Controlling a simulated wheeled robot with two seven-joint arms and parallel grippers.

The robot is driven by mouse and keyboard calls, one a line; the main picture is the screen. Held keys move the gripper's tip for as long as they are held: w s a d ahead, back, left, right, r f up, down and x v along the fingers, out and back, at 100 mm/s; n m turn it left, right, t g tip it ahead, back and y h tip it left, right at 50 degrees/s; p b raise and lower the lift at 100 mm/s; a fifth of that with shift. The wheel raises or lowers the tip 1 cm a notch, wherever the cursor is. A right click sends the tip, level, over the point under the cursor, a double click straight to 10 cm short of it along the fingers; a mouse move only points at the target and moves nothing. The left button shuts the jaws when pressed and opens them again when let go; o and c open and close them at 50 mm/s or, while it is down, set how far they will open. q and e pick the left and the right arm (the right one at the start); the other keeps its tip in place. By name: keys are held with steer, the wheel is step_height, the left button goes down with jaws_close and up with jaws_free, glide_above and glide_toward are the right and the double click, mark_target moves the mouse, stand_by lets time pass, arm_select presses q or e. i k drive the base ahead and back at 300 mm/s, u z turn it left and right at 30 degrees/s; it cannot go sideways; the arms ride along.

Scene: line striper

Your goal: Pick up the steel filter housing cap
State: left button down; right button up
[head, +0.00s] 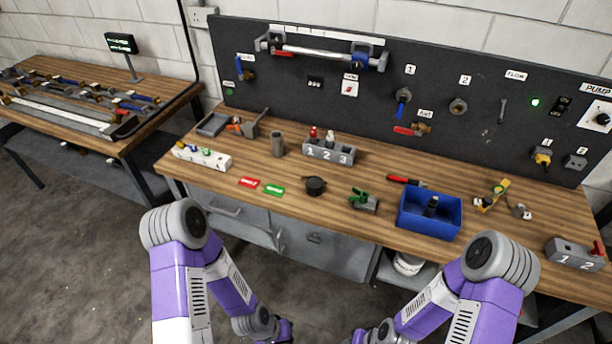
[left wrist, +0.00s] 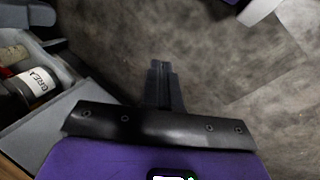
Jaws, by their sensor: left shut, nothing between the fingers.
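A dark, round, lidded piece (head: 314,185) sits near the front edge of the bench and may be the filter housing cap; its metal is hard to tell. A grey upright cylinder (head: 277,143) stands behind it to the left. My left gripper (left wrist: 163,75) is shut and empty in the left wrist view, above the bare floor and apart from the bench items. In the head view both my forearms hang low in front of the bench, and the jaws are cut off at the bottom edge. My right gripper's fingers do not show.
A blue bin (head: 430,222) holds a dark item. A green-handled part (head: 362,199), a numbered grey block (head: 329,151) and a white block (head: 201,157) stand on the bench. In the left wrist view a grease can (left wrist: 35,86) lies in a grey compartment.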

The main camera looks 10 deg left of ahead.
mark_target(315, 185)
steer(key=u, duration=1.9)
steer(key=i, duration=1.7)
steer(key=z, duration=4)
